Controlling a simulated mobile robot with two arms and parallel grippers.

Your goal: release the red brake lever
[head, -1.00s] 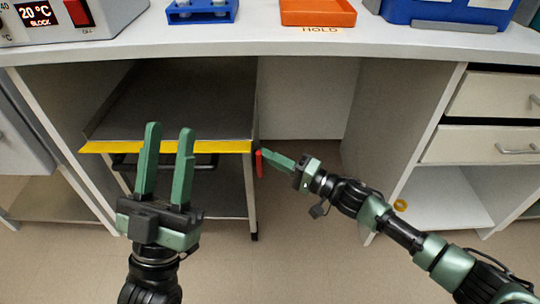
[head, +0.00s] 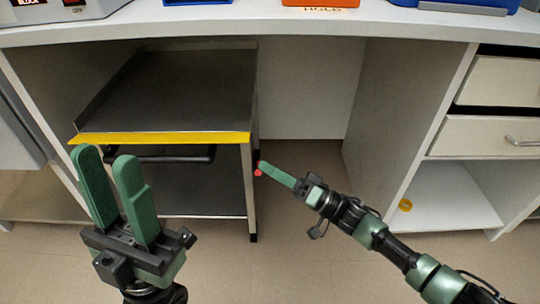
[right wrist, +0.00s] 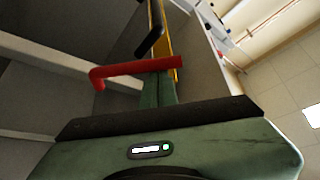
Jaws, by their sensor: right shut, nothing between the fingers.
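The red brake lever (head: 258,173) shows only as a small red spot at the cart's right front post in the head view. In the right wrist view the red lever (right wrist: 138,69) is a bar with a bent end at left, crossing just beyond the fingertips. My right gripper (head: 263,167) is shut and empty, its tips right beside the lever; contact is unclear. In the right wrist view its green fingers (right wrist: 160,90) are together. The grey cart (head: 251,200) stands under the bench. My left gripper (head: 105,158) is open and empty before the cart's left side.
The cart has a yellow front edge (head: 165,138) and a black handle (head: 160,155). The white bench top (head: 300,38) runs above it. A side panel (head: 395,130) and drawers (head: 490,136) are at right. Floor before the cart is clear.

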